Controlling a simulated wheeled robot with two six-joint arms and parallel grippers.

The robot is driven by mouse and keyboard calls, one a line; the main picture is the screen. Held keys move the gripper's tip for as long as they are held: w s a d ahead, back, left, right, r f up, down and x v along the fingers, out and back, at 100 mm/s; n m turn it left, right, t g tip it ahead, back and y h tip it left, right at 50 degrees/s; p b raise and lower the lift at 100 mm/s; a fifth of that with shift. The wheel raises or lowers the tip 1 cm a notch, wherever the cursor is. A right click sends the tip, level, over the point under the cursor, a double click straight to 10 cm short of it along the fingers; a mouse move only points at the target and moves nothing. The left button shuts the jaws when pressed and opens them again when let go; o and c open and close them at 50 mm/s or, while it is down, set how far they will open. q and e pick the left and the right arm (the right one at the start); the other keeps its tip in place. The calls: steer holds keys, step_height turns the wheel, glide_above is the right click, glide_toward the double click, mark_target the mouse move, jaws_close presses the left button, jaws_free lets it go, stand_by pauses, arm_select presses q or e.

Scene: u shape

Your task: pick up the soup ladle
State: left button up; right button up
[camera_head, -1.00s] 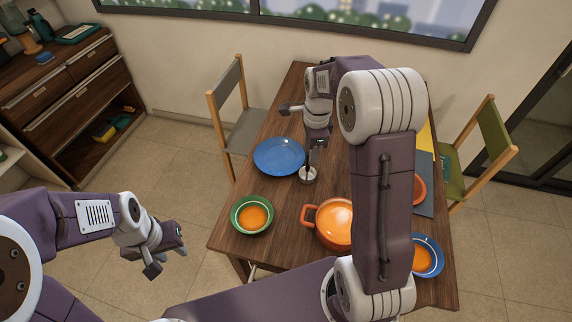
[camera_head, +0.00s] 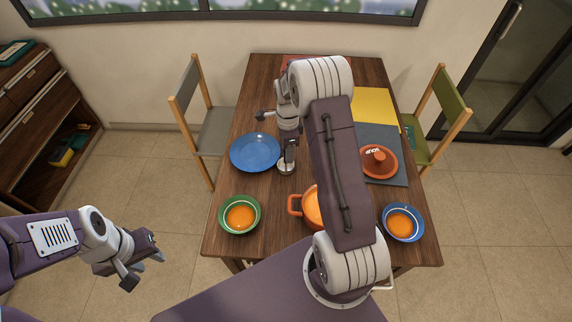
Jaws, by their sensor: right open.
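The soup ladle (camera_head: 285,168) shows as a small silver bowl on the wooden table, right of the blue plate. Its handle is mostly hidden by my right gripper, or too small to tell apart from it. My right gripper (camera_head: 289,146) is open and points down just above the ladle's bowl; I cannot tell whether its fingers are around the handle. An orange pot (camera_head: 309,207) stands nearer, partly hidden behind my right arm. My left gripper (camera_head: 144,266) is open and empty, over the floor left of the table.
A blue plate (camera_head: 254,152) lies left of the ladle. Orange soup fills a green bowl (camera_head: 239,214) and a blue bowl (camera_head: 402,223) near the front. Chairs stand left (camera_head: 203,125) and right (camera_head: 440,115).

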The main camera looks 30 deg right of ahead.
step_height(320, 180, down, 3)
steer(key=shift+a+f, duration=0.1)
steer(key=shift+a, duration=0.05)
steer(key=shift+w+a+f, duration=0.1)
steer(key=shift+w+f, duration=0.15)
steer(key=shift+f, duration=0.1)
steer(key=shift+s+r, duration=0.1)
jaws_close()
stand_by(0.9)
